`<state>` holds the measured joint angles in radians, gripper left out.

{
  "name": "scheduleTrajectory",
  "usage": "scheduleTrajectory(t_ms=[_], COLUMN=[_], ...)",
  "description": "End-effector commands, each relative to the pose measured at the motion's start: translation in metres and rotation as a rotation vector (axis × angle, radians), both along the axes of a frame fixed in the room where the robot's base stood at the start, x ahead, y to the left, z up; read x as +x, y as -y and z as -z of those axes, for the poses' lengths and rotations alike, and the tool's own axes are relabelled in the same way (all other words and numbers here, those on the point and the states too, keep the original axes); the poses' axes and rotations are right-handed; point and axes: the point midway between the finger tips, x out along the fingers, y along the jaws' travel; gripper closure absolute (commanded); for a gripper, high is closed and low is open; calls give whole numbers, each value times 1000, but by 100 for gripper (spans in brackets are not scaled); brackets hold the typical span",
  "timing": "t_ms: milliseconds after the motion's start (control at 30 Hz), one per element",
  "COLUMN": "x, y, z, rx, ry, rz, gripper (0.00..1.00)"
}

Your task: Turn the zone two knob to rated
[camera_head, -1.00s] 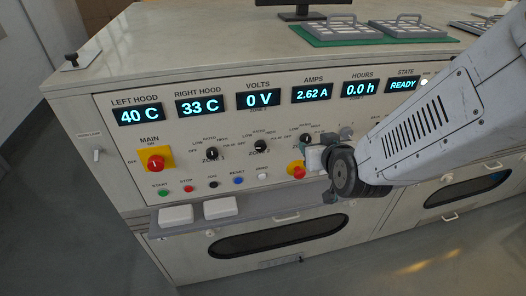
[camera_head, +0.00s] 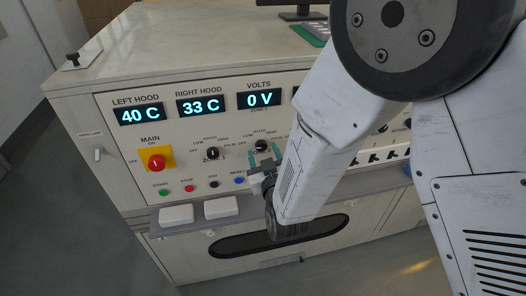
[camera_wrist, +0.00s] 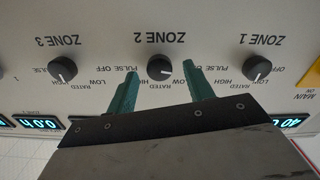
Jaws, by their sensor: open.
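The zone two knob (camera_head: 261,145) is a small black dial on the cream front panel, partly behind my gripper in the head view. It shows clearly in the wrist view (camera_wrist: 160,67), which sees the panel upside down. Its pale pointer mark appears to face right there, towards the OFF side; the RATED label (camera_wrist: 180,87) is in the row below the knob. My gripper (camera_head: 262,162) is open, its green fingers (camera_wrist: 160,76) on either side of the knob with gaps visible. Whether the fingertips reach the knob's depth is unclear.
The zone one knob (camera_wrist: 258,68) and zone three knob (camera_wrist: 62,70) flank it. Below the knobs are push buttons (camera_head: 189,188) and a ledge with white blocks (camera_head: 221,208). The red main switch (camera_head: 156,162) is left. My arm hides the panel's right-hand part.

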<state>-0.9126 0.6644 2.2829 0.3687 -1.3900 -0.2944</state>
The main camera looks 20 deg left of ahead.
Motion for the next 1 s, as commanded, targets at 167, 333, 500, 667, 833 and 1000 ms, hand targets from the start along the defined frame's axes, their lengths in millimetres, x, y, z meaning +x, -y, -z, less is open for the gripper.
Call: scheduleTrajectory(t_ms=[167, 333, 500, 667, 833, 1000], x=[11, 12, 12, 12, 12, 12], y=[-6, -7, -7, -7, -7, -7], z=[0, 0, 0, 0, 0, 0], rx=[0, -1, -1, -1, 8, 50], ry=[-1, -1, -1, -1, -6, -32], rz=[1, 0, 0, 0, 0, 0], gripper=[48, 48, 70, 93, 93, 93])
